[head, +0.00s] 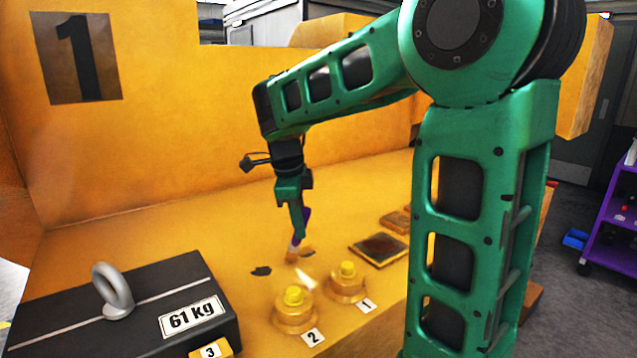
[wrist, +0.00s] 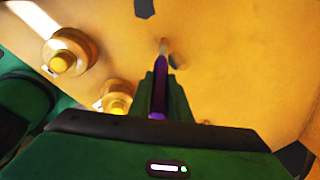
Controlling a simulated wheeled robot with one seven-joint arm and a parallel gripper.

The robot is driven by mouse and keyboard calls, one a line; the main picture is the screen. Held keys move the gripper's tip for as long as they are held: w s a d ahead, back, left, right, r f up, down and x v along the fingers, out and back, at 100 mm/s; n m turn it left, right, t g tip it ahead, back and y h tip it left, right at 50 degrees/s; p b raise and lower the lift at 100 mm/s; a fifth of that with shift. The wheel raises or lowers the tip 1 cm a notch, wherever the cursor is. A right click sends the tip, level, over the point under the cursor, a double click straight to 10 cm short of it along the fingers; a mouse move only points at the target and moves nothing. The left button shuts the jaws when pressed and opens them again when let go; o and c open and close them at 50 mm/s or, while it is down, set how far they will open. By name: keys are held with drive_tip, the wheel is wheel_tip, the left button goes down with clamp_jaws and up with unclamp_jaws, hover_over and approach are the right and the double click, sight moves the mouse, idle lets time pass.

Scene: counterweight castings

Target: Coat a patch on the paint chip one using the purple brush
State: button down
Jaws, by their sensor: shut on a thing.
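My gripper (head: 299,212) is shut on the purple brush (wrist: 158,101) and holds it tip down over the yellow casting. The brush's purple handle also shows in the head view (head: 304,216). Its pale tip reaches down close to the yellow surface; I cannot tell if it touches. One (head: 261,271) lies left of the brush tip in the head view.
Two round yellow-capped pieces (head: 295,308) (head: 347,283) stand at the front, by labels 2 and 1. A black 61 kg weight (head: 120,310) with a ring is at left. A dark square plate (head: 379,249) lies right. A yellow wall (head: 180,130) rises behind.

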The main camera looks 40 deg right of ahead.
drive_tip(key=shift+a, duration=0.3)
drive_tip(key=d, duration=0.8)
drive_tip(key=d+v, duration=0.1)
drive_tip(key=v, duration=0.6)
drive_tip(key=shift+w+d+r, duration=0.35)
drive_tip(key=shift+r, duration=0.25)
